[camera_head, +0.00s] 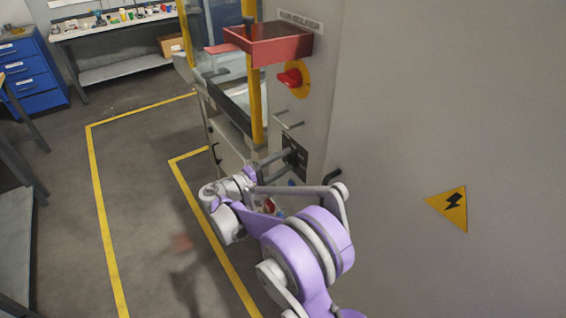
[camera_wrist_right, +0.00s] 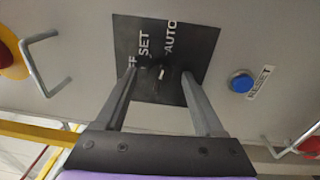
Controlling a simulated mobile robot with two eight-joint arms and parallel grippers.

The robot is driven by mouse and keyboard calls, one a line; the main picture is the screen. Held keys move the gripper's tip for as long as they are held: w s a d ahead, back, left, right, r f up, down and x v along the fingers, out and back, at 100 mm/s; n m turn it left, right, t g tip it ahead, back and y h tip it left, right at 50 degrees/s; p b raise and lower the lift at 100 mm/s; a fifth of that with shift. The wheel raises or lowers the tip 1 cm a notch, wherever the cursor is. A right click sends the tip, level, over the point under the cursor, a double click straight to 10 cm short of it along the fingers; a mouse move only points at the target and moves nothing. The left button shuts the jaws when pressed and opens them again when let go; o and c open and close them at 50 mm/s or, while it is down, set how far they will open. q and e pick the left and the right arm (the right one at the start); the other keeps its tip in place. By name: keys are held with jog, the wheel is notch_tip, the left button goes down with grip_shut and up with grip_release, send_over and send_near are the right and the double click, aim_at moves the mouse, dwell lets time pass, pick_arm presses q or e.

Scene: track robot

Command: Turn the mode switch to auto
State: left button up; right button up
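The mode switch is a small dark knob (camera_wrist_right: 158,70) with a white mark, on a black plate (camera_wrist_right: 150,35) lettered SET and AUTO, with a third label partly hidden. I cannot tell surely which label the mark points to. In the head view the plate (camera_head: 300,158) is on the grey cabinet's side. My right gripper (camera_wrist_right: 158,73) is open, its two fingers on either side of the knob and apparently clear of it. In the head view this gripper (camera_head: 286,160) reaches the plate from the left. My left gripper is not in view.
A blue RESET button (camera_wrist_right: 241,82) is right of the plate. A metal handle (camera_wrist_right: 45,65) stands out left of it. Above are a red rotary switch (camera_head: 290,78) on yellow and a red tray (camera_head: 268,45). A yellow post (camera_head: 254,95) stands left. Open floor lies further left.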

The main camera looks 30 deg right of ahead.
jog(key=s+a+b, duration=0.1)
jog(key=a, duration=0.9)
jog(key=shift+s+a+f, duration=0.15)
jog(key=shift+a+f, duration=0.15)
jog(key=shift+a, duration=0.05)
jog(key=s+d+f+n+y, duration=0.1)
jog(key=s+d+f+y, duration=0.15)
jog(key=s+y, duration=0.35)
jog(key=s+d+f+y, duration=0.1)
jog(key=s+d+y, duration=0.2)
jog(key=s, duration=0.5)
jog(key=s+a+f+m+t+y, duration=0.1)
jog(key=s+a+f+y, duration=0.1)
jog(key=s+a+y, duration=0.2)
jog(key=s+a+f+m+t+y+p, duration=0.1)
jog(key=s+a+f+t+y, duration=0.1)
jog(key=s+a+y, duration=0.3)
jog(key=s+f, duration=0.1)
jog(key=s, duration=0.3)
jog(key=shift+s+a+m+p, duration=0.2)
jog(key=shift+a+m+p, duration=0.05)
jog(key=shift+m+p, duration=0.05)
